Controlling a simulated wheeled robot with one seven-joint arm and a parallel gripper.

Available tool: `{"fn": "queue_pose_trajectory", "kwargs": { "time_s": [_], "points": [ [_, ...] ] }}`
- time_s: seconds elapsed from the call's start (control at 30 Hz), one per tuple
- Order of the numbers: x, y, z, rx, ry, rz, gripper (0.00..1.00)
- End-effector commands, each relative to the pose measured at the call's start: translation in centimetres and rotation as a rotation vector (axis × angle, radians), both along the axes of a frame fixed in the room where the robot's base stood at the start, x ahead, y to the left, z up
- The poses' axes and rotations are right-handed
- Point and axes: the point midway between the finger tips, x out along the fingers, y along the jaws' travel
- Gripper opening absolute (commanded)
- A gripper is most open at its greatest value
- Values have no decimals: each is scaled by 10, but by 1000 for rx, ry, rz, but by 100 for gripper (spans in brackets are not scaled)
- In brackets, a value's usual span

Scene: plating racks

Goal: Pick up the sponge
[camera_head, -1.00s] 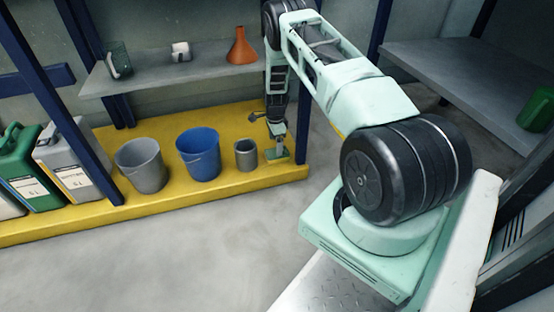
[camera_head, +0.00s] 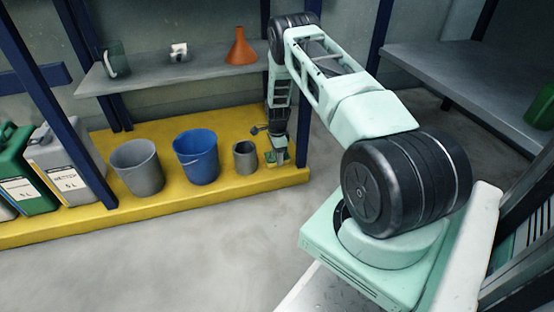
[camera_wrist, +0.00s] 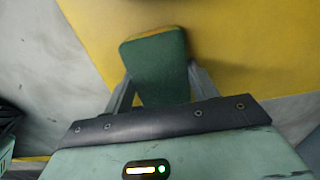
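The sponge (camera_wrist: 157,66), green with a yellow layer along its far edge, is in the middle of the wrist view, above the yellow shelf surface. In the head view the sponge (camera_head: 270,158) is a small green patch at the right end of the yellow shelf, partly hidden by my gripper (camera_head: 278,156). In the wrist view my gripper (camera_wrist: 160,80) has one finger on each side of the sponge. The fingers are apart and very close to its sides; firm contact does not show. The sponge's near end is hidden by the gripper body.
A small grey pot (camera_head: 245,158) stands close left of my gripper, then a blue bucket (camera_head: 196,157) and a grey bucket (camera_head: 136,167). A dark blue post (camera_head: 303,135) rises close on the right.

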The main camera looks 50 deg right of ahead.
Motion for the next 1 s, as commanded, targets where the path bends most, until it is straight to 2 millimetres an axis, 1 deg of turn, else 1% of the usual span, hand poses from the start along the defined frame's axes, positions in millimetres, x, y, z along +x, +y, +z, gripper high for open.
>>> {"fn": "queue_pose_trajectory", "kwargs": {
  "time_s": [0.07,0.1,0.33,0.47,0.67,0.8,0.83,1.0],
  "points": [
    [0,0,0,0,0,0,37],
    [0,0,0,0,0,0,33],
    [0,0,1,0,0,0,33],
    [0,0,7,0,0,0,33],
    [0,0,26,-1,1,-1,33],
    [-1,0,44,0,0,0,33],
    [-9,5,41,3,4,-1,33],
    [-44,27,43,5,5,-3,33]
  ]
}}
